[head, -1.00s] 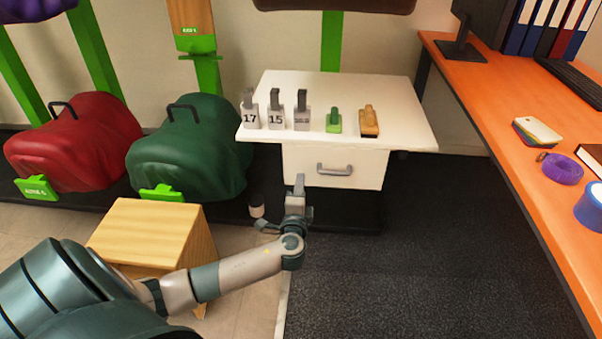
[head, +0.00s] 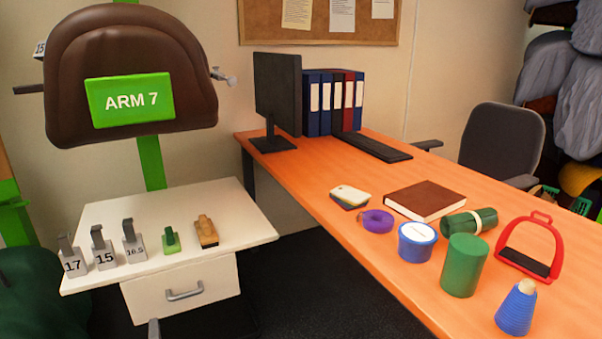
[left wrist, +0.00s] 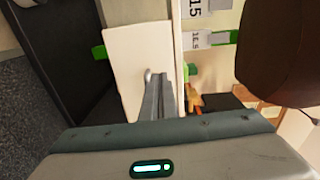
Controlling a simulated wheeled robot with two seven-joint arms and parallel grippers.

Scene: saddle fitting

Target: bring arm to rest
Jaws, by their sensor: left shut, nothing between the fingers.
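My left gripper shows in the head view only as a small grey fingertip (head: 153,328) at the bottom edge, in front of the drawer and below its handle (head: 184,294). In the left wrist view my left gripper (left wrist: 158,85) has its fingers together and empty. They point at the white drawer front (left wrist: 125,72), near the handle. I cannot tell whether they touch it. The rest of my left arm is out of the head view. My right gripper is in neither view.
A brown saddle (head: 75,60) labelled ARM 7 hangs above. The orange desk (head: 330,260) at right holds several items, including a red stirrup (head: 531,245).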

